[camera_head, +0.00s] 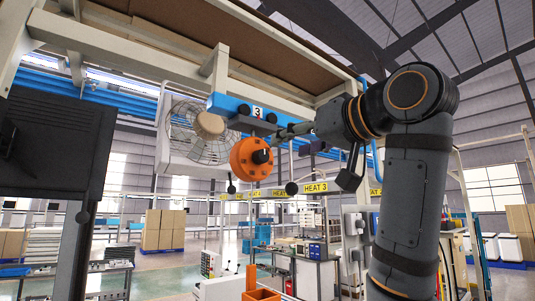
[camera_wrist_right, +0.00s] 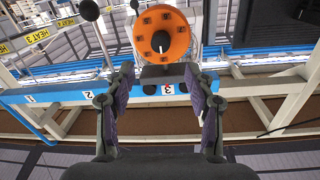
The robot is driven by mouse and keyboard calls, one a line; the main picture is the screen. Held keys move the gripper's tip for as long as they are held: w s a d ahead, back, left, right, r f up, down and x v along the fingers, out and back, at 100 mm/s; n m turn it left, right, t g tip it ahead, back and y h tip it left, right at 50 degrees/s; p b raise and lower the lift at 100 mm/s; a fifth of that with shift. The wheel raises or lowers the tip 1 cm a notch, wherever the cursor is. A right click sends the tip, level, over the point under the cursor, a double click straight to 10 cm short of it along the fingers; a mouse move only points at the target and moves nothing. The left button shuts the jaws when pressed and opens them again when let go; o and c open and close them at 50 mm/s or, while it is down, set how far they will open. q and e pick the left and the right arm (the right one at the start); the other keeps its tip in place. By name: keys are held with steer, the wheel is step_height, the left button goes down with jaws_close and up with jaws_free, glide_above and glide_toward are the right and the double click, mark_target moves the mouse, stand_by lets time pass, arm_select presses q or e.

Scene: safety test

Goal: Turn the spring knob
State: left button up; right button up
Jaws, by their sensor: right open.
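An orange disc (camera_head: 244,160) with bolts around its face and a dark knob (camera_head: 262,157) at its centre hangs below the blue rail marked 3. In the right wrist view the orange disc (camera_wrist_right: 178,25) is ahead, at the top centre. My right gripper (camera_head: 297,140) is to the right of the disc, pointing at it. In the right wrist view its fingers (camera_wrist_right: 158,75) are spread apart with nothing between them, and a gap remains before the disc. My left gripper is in neither view.
The blue rail (camera_head: 228,107) hangs from a pale frame (camera_head: 150,52). A white caged fan (camera_head: 183,147) is behind the disc. A yellow HEAT 3 sign (camera_head: 313,188) and dark balls hang nearby. A dark panel (camera_head: 55,140) stands at left.

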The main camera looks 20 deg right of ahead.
mark_target(264, 155)
steer(key=p+x, duration=0.5)
steer(key=x, duration=0.4)
steer(key=shift+w+a+r, duration=0.1)
steer(key=shift+a+r, duration=0.05)
steer(key=shift+a, duration=0.05)
steer(key=shift+w, duration=0.35)
steer(key=shift+s, duration=0.15)
steer(key=c, duration=0.4)
jaws_close()
